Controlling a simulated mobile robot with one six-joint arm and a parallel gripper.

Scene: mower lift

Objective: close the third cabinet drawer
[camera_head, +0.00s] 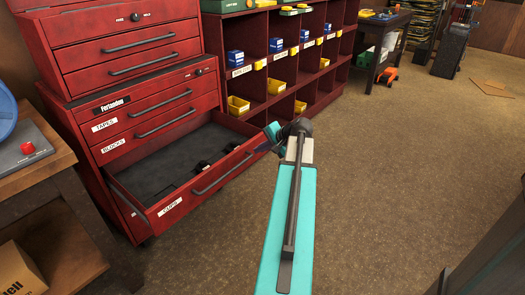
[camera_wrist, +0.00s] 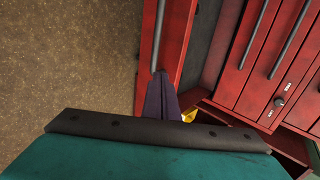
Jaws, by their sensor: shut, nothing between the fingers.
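The red cabinet (camera_head: 120,110) stands at the left. Its third drawer (camera_head: 205,182), below the ones labelled TAPES and BLOCKS, is pulled out, with a dark bar handle and a white label on its front. A few small dark items (camera_head: 203,167) lie on its grey floor. My gripper (camera_head: 264,146) is at the right end of this drawer's front, near its top edge. In the wrist view the dark fingers (camera_wrist: 160,76) are together and empty, lying over the red drawer front (camera_wrist: 162,40). I cannot tell whether they touch it.
A red shelf unit (camera_head: 290,85) with blue boxes and yellow bins stands right of the cabinet. A wooden bench (camera_head: 55,170) with a red-button device is at the left, a cardboard box (camera_head: 18,272) below it.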

